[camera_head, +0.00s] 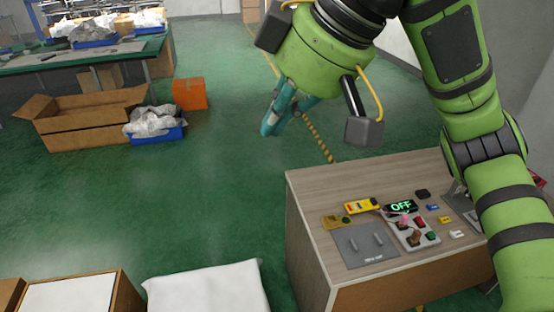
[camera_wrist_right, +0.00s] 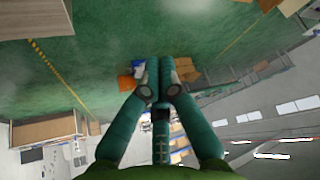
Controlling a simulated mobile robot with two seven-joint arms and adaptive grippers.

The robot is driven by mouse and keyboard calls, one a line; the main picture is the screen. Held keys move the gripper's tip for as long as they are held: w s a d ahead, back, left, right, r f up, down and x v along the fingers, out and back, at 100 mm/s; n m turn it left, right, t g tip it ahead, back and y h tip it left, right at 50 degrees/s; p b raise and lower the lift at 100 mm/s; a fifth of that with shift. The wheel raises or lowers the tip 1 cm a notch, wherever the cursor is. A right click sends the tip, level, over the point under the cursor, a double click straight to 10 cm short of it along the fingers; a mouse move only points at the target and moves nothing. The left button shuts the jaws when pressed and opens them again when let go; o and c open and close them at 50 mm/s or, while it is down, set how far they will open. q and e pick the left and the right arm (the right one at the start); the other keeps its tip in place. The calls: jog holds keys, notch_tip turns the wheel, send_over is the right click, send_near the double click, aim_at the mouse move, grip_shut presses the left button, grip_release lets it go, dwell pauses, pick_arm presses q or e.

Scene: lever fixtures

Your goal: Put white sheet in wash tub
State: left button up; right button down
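A white, cloth-like sheet (camera_head: 208,290) shows at the bottom edge of the head view, with its lower part cut off. A flat white surface (camera_head: 68,293) lies inside a wooden frame to its left; I cannot tell whether it is a sheet. I cannot make out a wash tub in either view. My right gripper (camera_head: 272,122) hangs in the air above the green floor, beyond the wooden cabinet and well away from the white sheet. In the right wrist view its teal fingers (camera_wrist_right: 159,70) meet at the tips with nothing between them. My left gripper is out of view.
A wooden cabinet (camera_head: 310,225) at the right carries switches, levers and a display reading OFF (camera_head: 401,207). Open cardboard box (camera_head: 90,125), orange box (camera_head: 189,94) and blue tray with plastic (camera_head: 160,133) stand on the floor at left. The middle floor is clear.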

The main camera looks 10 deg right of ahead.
notch_tip(320, 180, up, 4)
jog(key=shift+r, duration=0.2)
jog(key=shift+c, duration=0.6)
grip_release()
notch_tip(320, 180, up, 6)
jog(key=s+d+g+h, duration=0.1)
jog(key=g+h, duration=0.2)
jog(key=shift+s, duration=0.15)
dwell(0.4)
jog(key=shift+d+f, duration=0.1)
dwell(0.4)
